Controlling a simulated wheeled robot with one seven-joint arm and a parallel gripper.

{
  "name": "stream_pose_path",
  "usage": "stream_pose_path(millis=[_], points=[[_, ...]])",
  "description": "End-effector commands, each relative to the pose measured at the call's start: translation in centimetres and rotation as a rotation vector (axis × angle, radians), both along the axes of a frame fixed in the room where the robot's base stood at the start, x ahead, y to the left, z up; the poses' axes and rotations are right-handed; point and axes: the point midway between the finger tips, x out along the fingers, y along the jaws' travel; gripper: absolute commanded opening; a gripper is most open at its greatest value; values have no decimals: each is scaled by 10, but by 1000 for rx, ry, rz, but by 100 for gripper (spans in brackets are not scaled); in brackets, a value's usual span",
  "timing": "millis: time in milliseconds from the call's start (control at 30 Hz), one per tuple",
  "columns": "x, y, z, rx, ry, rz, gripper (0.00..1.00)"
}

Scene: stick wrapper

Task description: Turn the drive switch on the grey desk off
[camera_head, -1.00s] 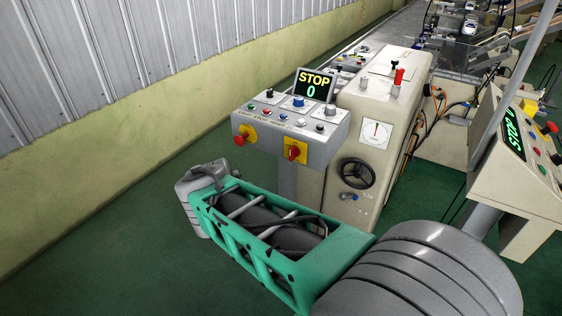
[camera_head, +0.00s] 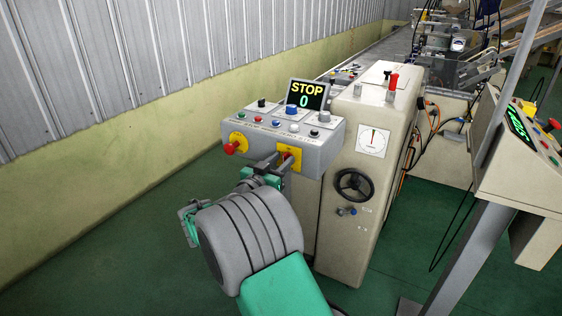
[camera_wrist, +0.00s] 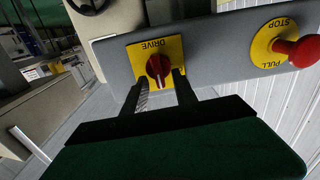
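The grey desk (camera_head: 318,136) has the drive switch on its front face: a red rotary knob (camera_wrist: 158,67) on a yellow plate marked DRIVE (camera_wrist: 175,47). In the wrist view, where the desk appears upside down, the knob's grip runs roughly up and down the picture. In the head view the yellow plate (camera_head: 296,157) is partly covered by my gripper (camera_head: 279,162). My gripper (camera_wrist: 159,80) is open, with its fingertips close to the plate, one at each side of the knob's lower part in the wrist picture. I cannot tell whether they touch the knob.
A red pull-stop button (camera_head: 231,147) on a yellow plate sits left of the switch in the head view. The display (camera_head: 306,94) reads STOP and 0. A beige machine (camera_head: 368,185) with a handwheel (camera_head: 353,184) stands right. Another control panel (camera_head: 520,165) is farther right.

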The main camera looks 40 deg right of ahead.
Motion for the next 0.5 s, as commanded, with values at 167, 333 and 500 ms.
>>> stream_pose_path(millis=[167,333,500], points=[[0,0,0,0,0,0,33],[0,0,0,1,0,0,19],[0,1,0,1,0,0,5]])
